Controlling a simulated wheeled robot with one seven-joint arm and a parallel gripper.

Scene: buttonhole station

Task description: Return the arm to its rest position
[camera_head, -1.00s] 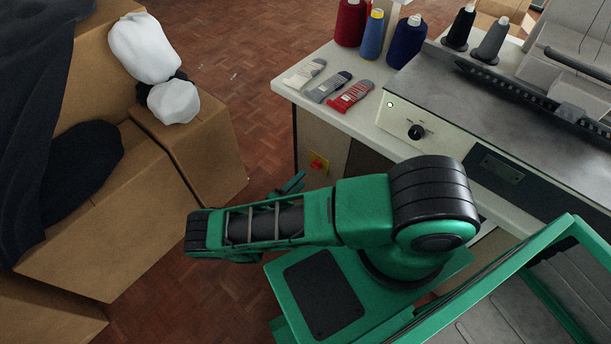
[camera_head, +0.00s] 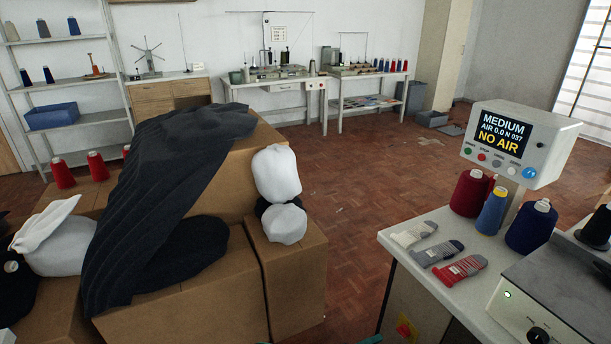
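My gripper is not in view. Only a thin sliver of green at the bottom edge shows, probably part of my arm (camera_head: 372,340); the rest of the arm is below the picture. I cannot tell its pose or whether the gripper holds anything.
The white worktable (camera_head: 412,262) at right bears socks (camera_head: 431,252), yarn cones (camera_head: 469,194) and a display reading "NO AIR" (camera_head: 521,143). Cardboard boxes (camera_head: 297,262) with dark cloth (camera_head: 165,200) and white bundles (camera_head: 276,172) stand at left. Wooden floor (camera_head: 365,180) between them is clear.

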